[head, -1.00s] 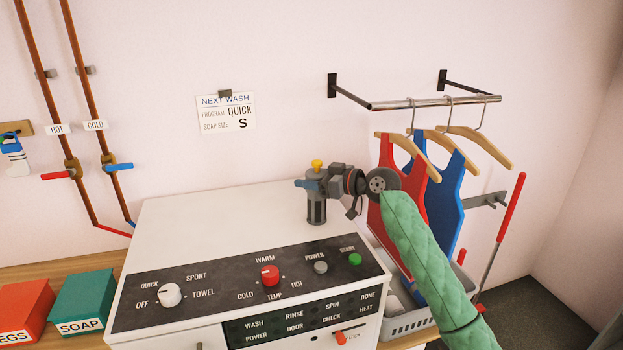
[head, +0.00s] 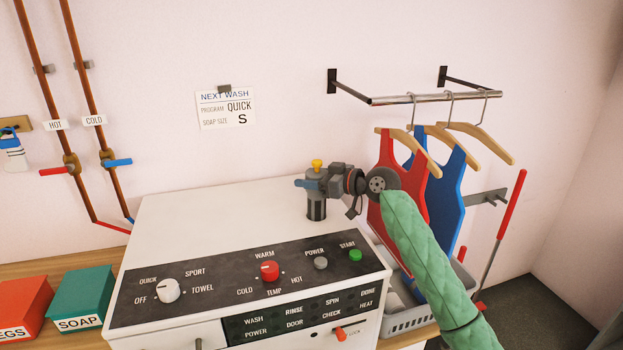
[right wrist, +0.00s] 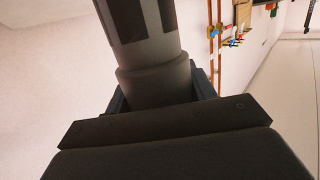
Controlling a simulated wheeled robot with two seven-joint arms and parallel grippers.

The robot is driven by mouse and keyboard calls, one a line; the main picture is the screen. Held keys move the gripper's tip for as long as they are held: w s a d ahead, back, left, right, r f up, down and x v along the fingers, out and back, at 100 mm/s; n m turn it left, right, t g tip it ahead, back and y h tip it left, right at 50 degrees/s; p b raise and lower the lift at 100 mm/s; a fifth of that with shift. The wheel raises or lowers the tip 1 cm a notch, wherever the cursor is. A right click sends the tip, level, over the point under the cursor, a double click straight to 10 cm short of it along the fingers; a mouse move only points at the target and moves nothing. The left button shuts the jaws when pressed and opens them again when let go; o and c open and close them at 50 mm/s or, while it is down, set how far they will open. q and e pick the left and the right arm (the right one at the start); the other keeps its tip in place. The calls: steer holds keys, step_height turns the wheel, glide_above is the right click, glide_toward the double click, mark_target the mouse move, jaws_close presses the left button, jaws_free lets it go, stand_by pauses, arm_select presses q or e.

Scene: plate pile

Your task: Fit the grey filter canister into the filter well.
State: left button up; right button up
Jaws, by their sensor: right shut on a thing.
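The grey filter canister (head: 316,210) is upright in my right gripper (head: 318,185), over the back right part of the washer's white top in the head view. Its lower end shows below the jaws, and a yellow knob (head: 317,163) stands above them. The right wrist view shows the grey canister (right wrist: 150,60) with dark slots and a wider collar between the jaws. My right gripper is shut on it. I cannot tell whether its lower end touches the top. I cannot make out the filter well in either view. My left gripper is not in view.
The washer (head: 200,215) has a dark control panel (head: 220,285) in front. A red vest (head: 400,185) and a blue vest (head: 440,205) hang close on the right, above a grey basket (head: 410,318). Red and green boxes (head: 85,295) stand left. The washer's left top is clear.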

steer(key=shift+f+b, duration=0.75)
steer(key=shift+f, duration=0.2)
steer(key=o, duration=1.7)
steer(key=shift+o, duration=0.2)
steer(key=shift+d, duration=0.1)
steer(key=shift+s+d+f+b, duration=0.1)
steer(key=shift+s+d+b, duration=0.1)
steer(key=shift+d+b, duration=0.15)
steer(key=b+v, duration=0.2)
steer(key=v, duration=0.4)
steer(key=shift+s+d, duration=0.2)
steer(key=shift+d, duration=0.1)
